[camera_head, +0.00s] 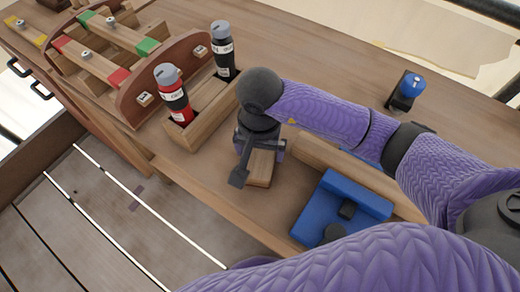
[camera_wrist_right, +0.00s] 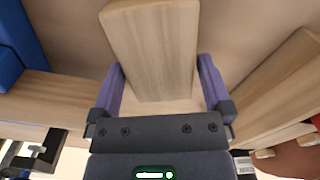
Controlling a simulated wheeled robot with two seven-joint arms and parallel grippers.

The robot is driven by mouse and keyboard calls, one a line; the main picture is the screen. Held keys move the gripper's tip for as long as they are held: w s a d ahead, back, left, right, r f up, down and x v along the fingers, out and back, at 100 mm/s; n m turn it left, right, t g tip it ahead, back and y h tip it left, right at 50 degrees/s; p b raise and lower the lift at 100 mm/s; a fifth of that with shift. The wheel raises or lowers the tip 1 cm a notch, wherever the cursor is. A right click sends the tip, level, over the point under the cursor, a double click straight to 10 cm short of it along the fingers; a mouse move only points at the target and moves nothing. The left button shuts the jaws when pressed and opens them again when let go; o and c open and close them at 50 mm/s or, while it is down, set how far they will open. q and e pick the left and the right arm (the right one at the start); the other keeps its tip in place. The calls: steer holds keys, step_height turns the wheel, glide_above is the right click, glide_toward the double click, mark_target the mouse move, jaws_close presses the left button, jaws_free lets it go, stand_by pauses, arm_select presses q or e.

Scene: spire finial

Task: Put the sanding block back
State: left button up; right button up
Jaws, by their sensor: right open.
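A plain light-wood block, which looks like the sanding block (camera_head: 260,170), lies on the wooden bench (camera_head: 345,115) beneath my right gripper (camera_head: 258,155). In the right wrist view the same block (camera_wrist_right: 153,40) reaches in between the two purple fingers of my right gripper (camera_wrist_right: 160,75). The fingers are open, with a gap showing at each side of the block. In the head view the hand and wrist hide the block's upper part. My left gripper is in neither view.
A wooden holder (camera_head: 207,118) with a red bottle (camera_head: 173,97) and a black bottle (camera_head: 223,52) stands left of the hand. A blue vise (camera_head: 340,212) and a wooden beam (camera_head: 350,172) are close on the right. A blue-topped object (camera_head: 407,88) stands farther back.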

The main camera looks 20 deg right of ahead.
mark_target(260, 152)
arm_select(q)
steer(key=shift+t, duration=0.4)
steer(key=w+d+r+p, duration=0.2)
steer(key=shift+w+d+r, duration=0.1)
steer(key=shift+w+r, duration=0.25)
arm_select(e)
step_height(260, 152, up, 10)
steer(key=shift+r, duration=0.2)
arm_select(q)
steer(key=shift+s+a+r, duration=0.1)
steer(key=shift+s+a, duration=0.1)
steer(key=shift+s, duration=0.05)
arm_select(e)
steer(key=shift+r, duration=0.1)
